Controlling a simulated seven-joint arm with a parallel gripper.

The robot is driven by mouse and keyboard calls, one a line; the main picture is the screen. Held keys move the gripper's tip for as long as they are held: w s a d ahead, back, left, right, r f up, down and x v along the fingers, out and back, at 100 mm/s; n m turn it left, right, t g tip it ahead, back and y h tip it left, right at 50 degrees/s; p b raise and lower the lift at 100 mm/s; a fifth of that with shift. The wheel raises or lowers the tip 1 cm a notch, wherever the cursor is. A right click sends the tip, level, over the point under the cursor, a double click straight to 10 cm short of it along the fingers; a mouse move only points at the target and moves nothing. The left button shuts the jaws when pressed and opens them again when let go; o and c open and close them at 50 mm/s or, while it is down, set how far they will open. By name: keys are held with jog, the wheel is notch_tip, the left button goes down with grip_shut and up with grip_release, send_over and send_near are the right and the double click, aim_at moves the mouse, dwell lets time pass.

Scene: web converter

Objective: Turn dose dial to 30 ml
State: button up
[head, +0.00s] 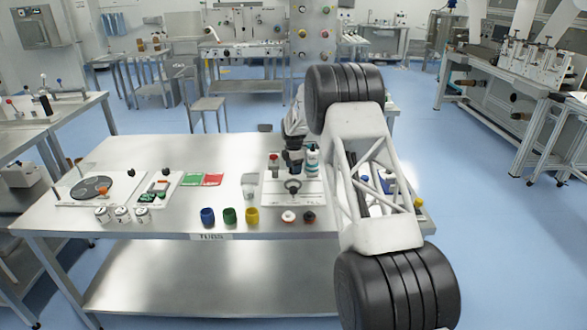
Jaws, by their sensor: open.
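A white panel (312,198) lies on the steel table and carries a dark round knob (292,186). This looks like the dose dial, but its scale is too small to read. A bottle with a teal and white label (312,160) stands at the back of the panel. My gripper (292,165) is small and dark in this view, above the back of the panel and just left of the bottle. It is open, though its fingers are hard to make out. It appears apart from the knob. My arm hides the panel's right side.
Blue, green and yellow cups (229,216) stand at the front edge. A metal beaker (249,184) is left of the panel. Red and green cards (204,180), several jars (122,214) and a board with a dark disc (90,188) lie farther left. The back left tabletop is clear.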

jog(key=shift+f, duration=0.2)
jog(key=c, duration=0.9)
jog(key=shift+m, duration=0.7)
